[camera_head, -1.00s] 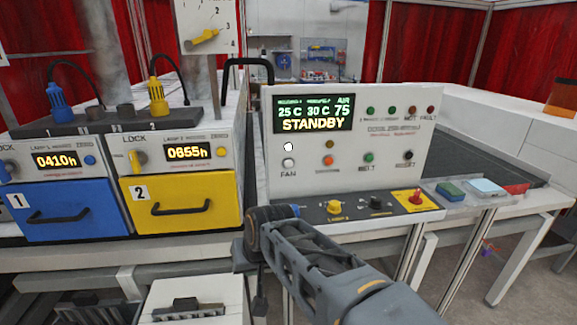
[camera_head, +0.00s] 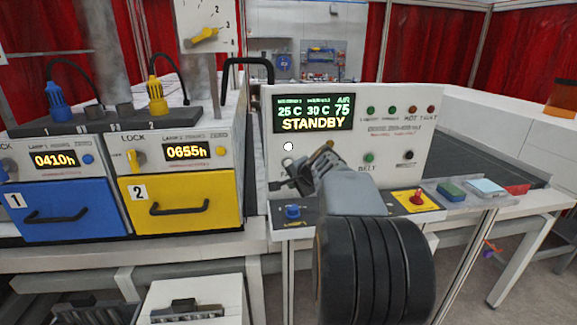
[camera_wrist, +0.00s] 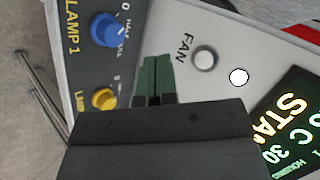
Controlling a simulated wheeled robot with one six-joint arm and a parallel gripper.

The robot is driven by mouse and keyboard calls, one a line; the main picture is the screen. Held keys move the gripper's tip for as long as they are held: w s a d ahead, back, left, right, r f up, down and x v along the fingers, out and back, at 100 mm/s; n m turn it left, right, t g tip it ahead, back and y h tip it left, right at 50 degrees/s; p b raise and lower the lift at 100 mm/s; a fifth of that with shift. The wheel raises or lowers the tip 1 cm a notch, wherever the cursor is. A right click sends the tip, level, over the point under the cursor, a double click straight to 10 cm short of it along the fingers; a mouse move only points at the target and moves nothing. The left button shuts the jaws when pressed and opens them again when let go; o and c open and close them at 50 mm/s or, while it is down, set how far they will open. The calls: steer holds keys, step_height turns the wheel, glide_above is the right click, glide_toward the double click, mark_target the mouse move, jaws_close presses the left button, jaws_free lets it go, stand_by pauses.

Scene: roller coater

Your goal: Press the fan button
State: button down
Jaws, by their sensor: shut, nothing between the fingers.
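The fan button (camera_wrist: 205,58) is a round, pale grey-white button in a metal ring, beside the word FAN in the wrist view. In the head view the fan button (camera_head: 288,162) is low on the left of the white control panel (camera_head: 385,95), with its label partly covered by my gripper. My gripper (camera_wrist: 153,66) is shut and empty, with green finger pads, and its tips appear apart from the button. In the head view my gripper (camera_head: 276,186) is in front of the panel's lower left, just below the button.
A white indicator (camera_wrist: 239,77) is close to the fan button. A blue knob (camera_wrist: 106,29) and a yellow knob (camera_wrist: 103,99) are on the dark strip. The display (camera_head: 313,113) reads STANDBY. A red control (camera_head: 417,197) is to the right. A yellow drawer (camera_head: 181,202) is left.

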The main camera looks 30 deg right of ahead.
mark_target(288, 163)
steer(key=w+d+p, duration=0.3)
steer(key=w+p, duration=0.1)
steer(key=w, duration=0.4)
steer(key=shift+d+p, duration=0.3)
steer(key=shift+d, duration=0.1)
steer(key=shift+w+d, duration=0.1)
steer(key=shift+w, duration=0.05)
stand_by(2.1)
steer(key=shift+w+d, duration=0.1)
steer(key=shift+w, duration=0.1)
steer(key=shift+w+d+p, duration=0.15)
steer(key=shift+w+p, duration=0.2)
steer(key=shift+p, duration=0.05)
stand_by(0.7)
steer(key=shift+s, duration=0.1)
stand_by(0.3)
steer(key=shift+s+a+b, duration=0.35)
steer(key=shift+s+b, duration=0.3)
